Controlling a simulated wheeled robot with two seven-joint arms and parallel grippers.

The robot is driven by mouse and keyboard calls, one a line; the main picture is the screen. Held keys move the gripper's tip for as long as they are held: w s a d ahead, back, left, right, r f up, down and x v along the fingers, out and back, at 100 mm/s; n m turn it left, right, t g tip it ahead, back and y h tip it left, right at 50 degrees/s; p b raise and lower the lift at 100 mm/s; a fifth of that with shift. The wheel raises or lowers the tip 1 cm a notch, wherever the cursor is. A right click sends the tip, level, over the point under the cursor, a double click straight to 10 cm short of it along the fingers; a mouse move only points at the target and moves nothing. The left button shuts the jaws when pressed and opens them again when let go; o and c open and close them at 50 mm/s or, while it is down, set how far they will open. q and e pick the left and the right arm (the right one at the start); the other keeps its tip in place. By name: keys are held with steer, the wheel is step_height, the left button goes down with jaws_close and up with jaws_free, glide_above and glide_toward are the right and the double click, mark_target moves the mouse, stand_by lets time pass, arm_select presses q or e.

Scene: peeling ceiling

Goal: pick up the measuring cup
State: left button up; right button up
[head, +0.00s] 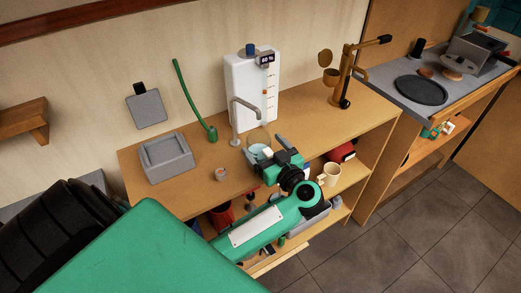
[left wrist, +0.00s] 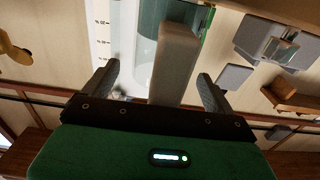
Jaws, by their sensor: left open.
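A clear, see-through vessel, which looks like the measuring cup (head: 258,137), stands on the wooden counter under the grey tap (head: 235,122). My left gripper (head: 265,152) is open at its near side and partly hides it; a pale blue patch shows low in it. In the left wrist view my left gripper (left wrist: 157,78) has its two grey fingers apart. The clear cup (left wrist: 140,62) shows between and beyond them, and the grey tap (left wrist: 175,62) crosses in front of part of it. I cannot tell whether the fingers touch the cup. My right gripper is not in view.
A white dispenser (head: 240,85) stands behind the cup. A grey basin (head: 166,158), a small round pot (head: 220,174) and a green curved stalk (head: 194,98) are to the left. A brass device (head: 345,80) stands right. A cream mug (head: 329,174) is on the shelf below.

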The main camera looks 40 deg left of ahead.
arm_select(q)
steer(key=c, duration=1.8)
